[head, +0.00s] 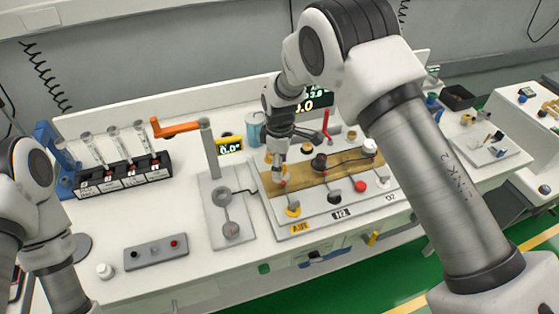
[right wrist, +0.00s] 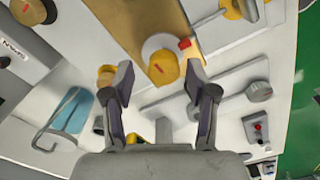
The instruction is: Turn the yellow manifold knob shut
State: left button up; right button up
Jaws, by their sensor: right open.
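My right gripper (right wrist: 159,84) is open, with one finger on each side of the knob's near side. I see no clear contact with it. In the head view my right gripper (head: 281,180) hangs over the left end of the manifold panel (head: 262,206) and largely hides that knob. My left gripper is out of view; only left arm links show.
A yellow piece with a grey lever (head: 292,211) is by the AIR label. A red-tipped tan fitting (right wrist: 190,48) and a brass fitting (right wrist: 106,75) crowd the fingers. A blue cup (head: 254,128) and a post with an orange arm (head: 208,150) stand nearby.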

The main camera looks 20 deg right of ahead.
jog(key=shift+s+r, duration=0.15)
jog(key=shift+s, duration=0.1)
jog(key=shift+c, duration=1.1)
jog(key=shift+s+r, duration=0.1)
jog(key=c, duration=0.6)
grip_shut()
